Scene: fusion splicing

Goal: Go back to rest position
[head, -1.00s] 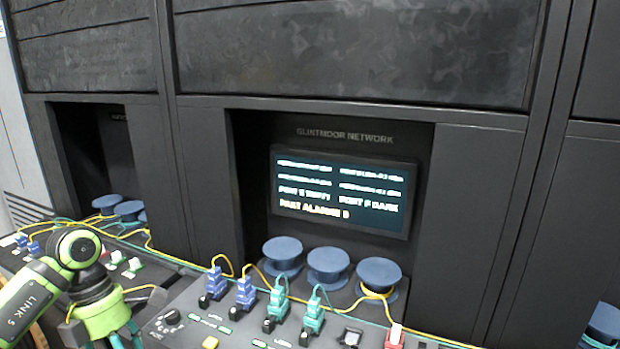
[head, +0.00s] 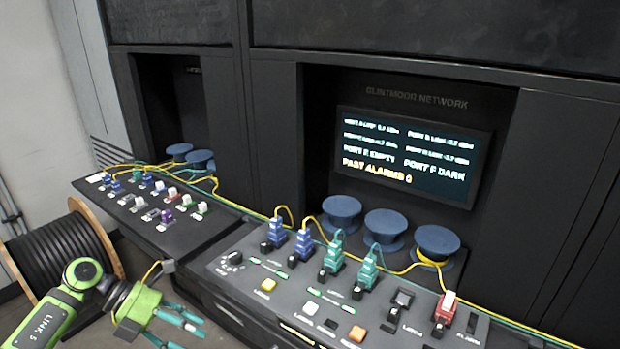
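My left gripper (head: 186,331) comes in at the lower left on a green arm link. Its teal fingers are spread apart with nothing seen between them. It is in front of the near control panel's left end, apart from the plugs. My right gripper is out of view. On the near panel (head: 232,292), two blue plugs (head: 303,244) and two teal plugs (head: 333,257) stand upright in ports with cables attached. A red-and-white plug (head: 444,307) stands further right. The screen (head: 413,157) shows port readings, "PORT E EMPTY", "PORT F DARK" and "PAST ALARMS 0".
Blue spools (head: 385,229) stand behind the near panel; yellow and teal cables run past them. A second panel (head: 190,232) with several small plugs lies further left. A large black cable drum (head: 62,254) stands on the floor at left. A yellow cable loop (head: 151,270) shows beside my gripper.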

